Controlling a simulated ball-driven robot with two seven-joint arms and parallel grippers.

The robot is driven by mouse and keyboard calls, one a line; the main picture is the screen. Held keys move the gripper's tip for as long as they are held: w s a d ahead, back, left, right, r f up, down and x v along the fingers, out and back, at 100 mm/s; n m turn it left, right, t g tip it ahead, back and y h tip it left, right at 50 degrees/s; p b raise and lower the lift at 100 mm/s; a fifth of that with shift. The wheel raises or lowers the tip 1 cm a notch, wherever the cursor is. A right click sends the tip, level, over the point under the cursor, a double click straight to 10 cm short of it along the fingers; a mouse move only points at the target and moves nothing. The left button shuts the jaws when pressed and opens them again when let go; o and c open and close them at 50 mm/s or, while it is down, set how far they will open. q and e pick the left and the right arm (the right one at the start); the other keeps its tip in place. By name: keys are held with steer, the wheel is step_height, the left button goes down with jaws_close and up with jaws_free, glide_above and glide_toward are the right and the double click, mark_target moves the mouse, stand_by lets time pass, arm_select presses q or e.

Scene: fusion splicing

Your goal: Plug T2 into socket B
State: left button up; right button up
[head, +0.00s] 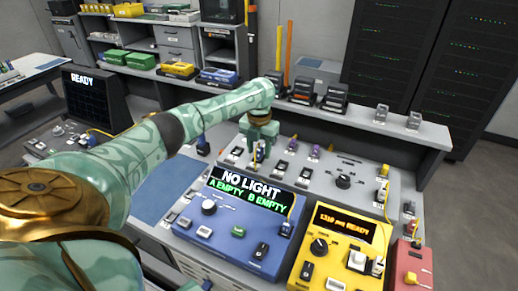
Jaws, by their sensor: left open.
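My left gripper (258,155) reaches in from the left and points down, open, over the back row of small connectors on the grey bench. A small connector with yellow at it shows by its fingertips; I cannot tell whether they touch. No T2 label is readable. The blue meter (236,232) below reads "NO LIGHT, A EMPTY, B EMPTY". A small white plug on a yellow lead (288,226) sits at its right side. Socket B cannot be picked out at this size. My right gripper is not in view.
A yellow box (341,245) reading "1310 nm READY" and a red box (411,264) stand to the right of the meter. A black knob (343,181) is behind them. A raised shelf (350,113) with black devices runs along the back. A blue mat (168,190) lies left of the meter.

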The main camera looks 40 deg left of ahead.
arm_select(q)
step_height(320, 180, up, 16)
steer(key=p, duration=0.5)
steer(key=shift+p, duration=0.4)
